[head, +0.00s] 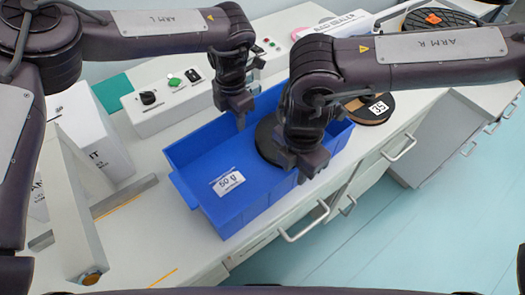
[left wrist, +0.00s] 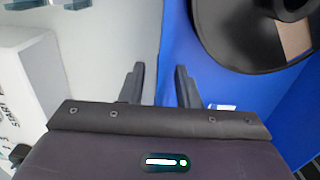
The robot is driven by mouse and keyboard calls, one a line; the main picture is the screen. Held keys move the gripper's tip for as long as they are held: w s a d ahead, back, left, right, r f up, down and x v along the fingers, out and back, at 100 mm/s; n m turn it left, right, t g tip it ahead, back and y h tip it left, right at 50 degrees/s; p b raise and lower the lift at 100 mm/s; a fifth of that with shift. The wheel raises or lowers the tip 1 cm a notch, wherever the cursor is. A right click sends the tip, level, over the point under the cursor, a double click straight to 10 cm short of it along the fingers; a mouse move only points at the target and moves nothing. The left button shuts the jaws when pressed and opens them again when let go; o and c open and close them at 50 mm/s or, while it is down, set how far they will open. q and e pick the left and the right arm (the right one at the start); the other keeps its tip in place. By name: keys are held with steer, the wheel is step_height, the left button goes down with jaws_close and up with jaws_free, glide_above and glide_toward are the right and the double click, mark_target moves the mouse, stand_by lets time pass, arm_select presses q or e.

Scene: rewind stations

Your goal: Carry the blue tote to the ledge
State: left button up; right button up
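The blue tote (head: 240,215) sits on the pale counter. It holds a dark reel (head: 266,142) and a white label reading "50 g" (head: 228,183). My left gripper (head: 240,115) is at the tote's back wall. In the left wrist view its fingers (left wrist: 160,85) stand apart, one outside the blue wall and one on the inner side; the dark reel (left wrist: 250,30) shows to the right. My right gripper (head: 302,166) is at the tote's front rim; its finger gap is unclear. My right arm hides part of the tote and reel. I cannot pick out the ledge.
A control box with buttons (head: 170,98) stands behind the tote. White boxes (head: 92,130) and a metal strip (head: 125,195) are to the left. A reel labelled "35" (head: 372,110) lies to the right. Drawer handles (head: 304,222) stick out at the front; the floor (head: 400,235) beyond is clear.

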arm_select(q)
jaws_close()
arm_select(e)
jaws_close()
arm_select(q)
steer(key=shift+r, duration=0.15)
stand_by(1.0)
